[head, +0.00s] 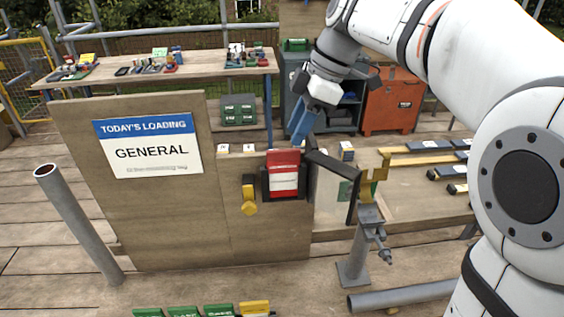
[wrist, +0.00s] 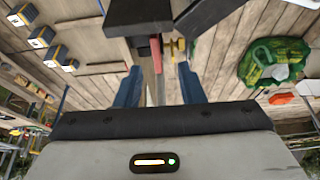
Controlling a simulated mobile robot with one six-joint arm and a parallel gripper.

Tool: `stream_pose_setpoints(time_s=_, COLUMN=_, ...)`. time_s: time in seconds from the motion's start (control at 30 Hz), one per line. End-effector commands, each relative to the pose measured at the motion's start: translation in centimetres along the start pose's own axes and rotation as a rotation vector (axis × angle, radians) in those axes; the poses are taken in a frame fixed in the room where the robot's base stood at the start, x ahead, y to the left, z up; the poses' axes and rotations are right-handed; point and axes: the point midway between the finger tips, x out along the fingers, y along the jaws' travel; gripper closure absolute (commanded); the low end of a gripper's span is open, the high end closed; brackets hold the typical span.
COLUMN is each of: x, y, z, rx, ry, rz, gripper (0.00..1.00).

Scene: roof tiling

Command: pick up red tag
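The red tag (head: 284,173), with a white label area, stands upright in a black holder (head: 266,184) on the wooden board. My gripper (head: 302,132) is just above and slightly right of the tag's top, with its blue fingers pointing down. In the wrist view the two blue fingers (wrist: 158,82) are spread apart with nothing held between them. The red tag's narrow edge (wrist: 156,52) shows beyond the fingertips, roughly between them. The tag's lower end is hidden by the holder.
A black-framed clear flap (head: 334,186) stands open right of the holder, close to my gripper. A yellow tag (head: 249,197) hangs to the left. A grey post with a brass fork (head: 372,182) stands at right. The sign (head: 153,150) reads "GENERAL".

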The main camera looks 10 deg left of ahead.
Motion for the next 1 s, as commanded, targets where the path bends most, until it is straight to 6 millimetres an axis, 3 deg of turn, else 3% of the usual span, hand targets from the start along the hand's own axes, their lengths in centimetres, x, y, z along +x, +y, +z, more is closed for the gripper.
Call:
stream_pose_setpoints(time_s=0.5, x=6.7, y=0.5, z=-0.7, rx=-0.014, ry=-0.001, rz=-0.009, gripper=0.65)
stream_pose_setpoints(time_s=0.77, x=7.2, y=0.6, z=-0.7, rx=-0.015, ry=-0.001, rz=-0.007, gripper=0.65)
stream_pose_setpoints(time_s=1.0, x=7.2, y=0.5, z=-0.7, rx=-0.016, ry=-0.001, rz=-0.008, gripper=0.83)
